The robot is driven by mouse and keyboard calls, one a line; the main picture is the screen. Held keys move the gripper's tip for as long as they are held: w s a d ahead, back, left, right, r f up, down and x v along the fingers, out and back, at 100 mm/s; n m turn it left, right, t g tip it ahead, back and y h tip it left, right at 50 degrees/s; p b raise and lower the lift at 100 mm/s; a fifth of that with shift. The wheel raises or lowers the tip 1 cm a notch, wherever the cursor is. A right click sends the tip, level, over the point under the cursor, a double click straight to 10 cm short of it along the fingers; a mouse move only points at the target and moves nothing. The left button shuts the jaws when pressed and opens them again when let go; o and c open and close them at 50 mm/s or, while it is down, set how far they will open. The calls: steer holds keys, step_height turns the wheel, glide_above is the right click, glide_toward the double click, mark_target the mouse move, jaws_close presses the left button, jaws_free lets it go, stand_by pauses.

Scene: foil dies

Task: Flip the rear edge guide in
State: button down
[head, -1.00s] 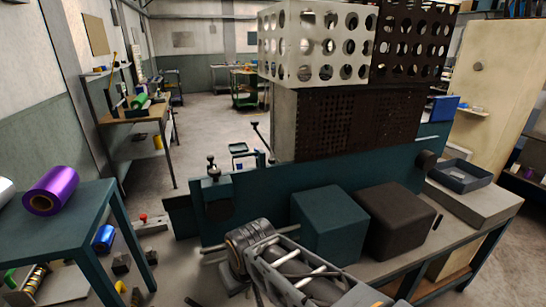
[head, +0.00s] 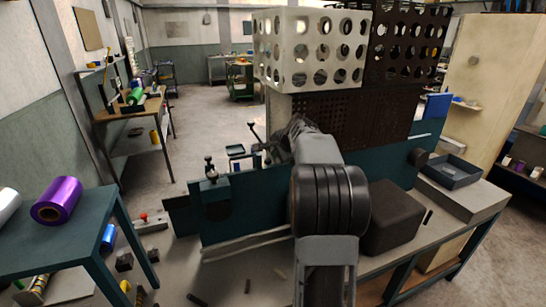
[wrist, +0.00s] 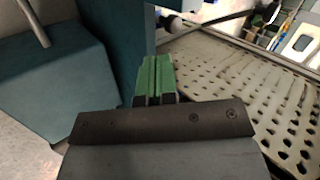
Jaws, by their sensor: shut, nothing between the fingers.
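My gripper (wrist: 157,66) shows in the wrist view as two green fingers side by side, shut and empty. In the head view my arm reaches over the teal machine beam (head: 180,217), and its end is hidden near the perforated panels. A dark lever with a knob (head: 253,128) stands behind the beam, left of my arm; it may be the rear edge guide, but I cannot tell for sure. A knobbed post (head: 210,168) stands on the near left of the beam.
A perforated metal plate (wrist: 245,105) lies right of my fingers, and a teal block (wrist: 50,75) is on the left. Pale (head: 310,50) and dark (head: 408,45) perforated guards rise above the beam. A dark box (head: 395,217) and a tray (head: 450,171) are at the right.

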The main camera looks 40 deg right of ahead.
mark_target(270, 162)
steer(key=d, duration=0.1)
steer(key=d+m, duration=0.1)
steer(key=shift+w+d+r, duration=0.15)
steer(key=shift+w+d, duration=0.1)
steer(key=shift+d, duration=0.05)
steer(key=p+x, duration=0.2)
steer(key=x, duration=0.8)
steer(key=shift+w, duration=0.1)
